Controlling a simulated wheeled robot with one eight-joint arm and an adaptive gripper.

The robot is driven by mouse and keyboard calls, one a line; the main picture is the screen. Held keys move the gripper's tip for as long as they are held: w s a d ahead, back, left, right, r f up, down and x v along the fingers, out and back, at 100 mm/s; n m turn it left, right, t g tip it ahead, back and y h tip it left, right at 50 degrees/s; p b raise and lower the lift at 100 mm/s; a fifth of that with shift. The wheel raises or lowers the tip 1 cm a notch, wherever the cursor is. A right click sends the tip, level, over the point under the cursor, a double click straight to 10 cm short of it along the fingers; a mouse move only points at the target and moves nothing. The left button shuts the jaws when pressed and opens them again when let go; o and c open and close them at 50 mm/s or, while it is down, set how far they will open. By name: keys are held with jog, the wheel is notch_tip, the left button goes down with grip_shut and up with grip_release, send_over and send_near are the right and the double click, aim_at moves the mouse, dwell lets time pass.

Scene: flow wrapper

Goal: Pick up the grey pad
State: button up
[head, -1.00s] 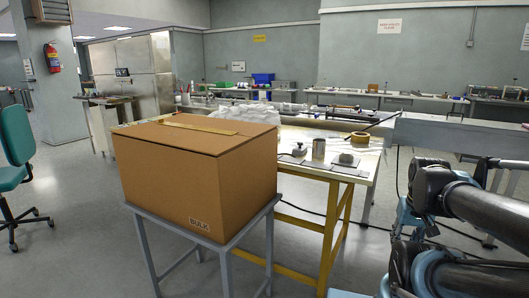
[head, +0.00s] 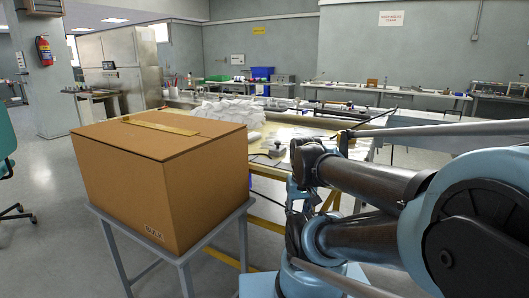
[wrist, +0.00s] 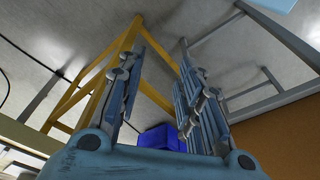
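The worktable (head: 262,172) stands behind the cardboard box, with its far right part behind my arm. A small grey object with a knob (head: 276,149) is on it, with dark flat pieces (head: 262,160) beside it. I cannot tell which of these, if any, is the grey pad. My gripper (wrist: 160,60) shows in the wrist view with its two fingers apart and nothing between them. In the head view my arm reaches in from the right, and the gripper hangs low in front of the table. The wrist view shows no pad.
A large closed cardboard box (head: 165,185) on a grey stand (head: 185,262) fills the left front, near my arm. A pile of white bags (head: 222,116) lies on the table behind it. Yellow table legs (wrist: 92,85) and a blue object (wrist: 162,138) show in the wrist view.

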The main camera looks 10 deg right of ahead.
jog(key=shift+w+d, duration=0.1)
jog(key=o, duration=0.4)
jog(key=shift+r, duration=0.15)
jog(key=o, duration=1)
notch_tip(320, 180, up, 2)
jog(key=shift+w+r, duration=0.1)
jog(key=shift+w, duration=0.05)
jog(key=shift+c, duration=0.2)
jog(key=shift+o, duration=0.5)
jog(key=w+r+n+y, duration=0.1)
jog(key=w+r+n, duration=0.3)
jog(key=w+r, duration=0.9)
jog(key=shift+w+r+n+y, duration=0.15)
jog(key=shift+w+n+y, duration=0.2)
jog(key=shift+w, duration=0.9)
notch_tip(320, 180, up, 8)
jog(key=n+y, duration=0.2)
jog(key=n, duration=0.4)
send_over(279, 142)
jog(key=s+d, duration=0.3)
jog(key=d, duration=0.2)
jog(key=x, duration=1.1)
jog(key=shift+w+d, duration=0.1)
jog(key=shift+w, duration=0.1)
jog(key=shift+a+x, duration=0.15)
jog(key=shift+x, duration=1.25)
jog(key=shift+a+x, duration=0.15)
jog(key=shift+x, duration=1.2)
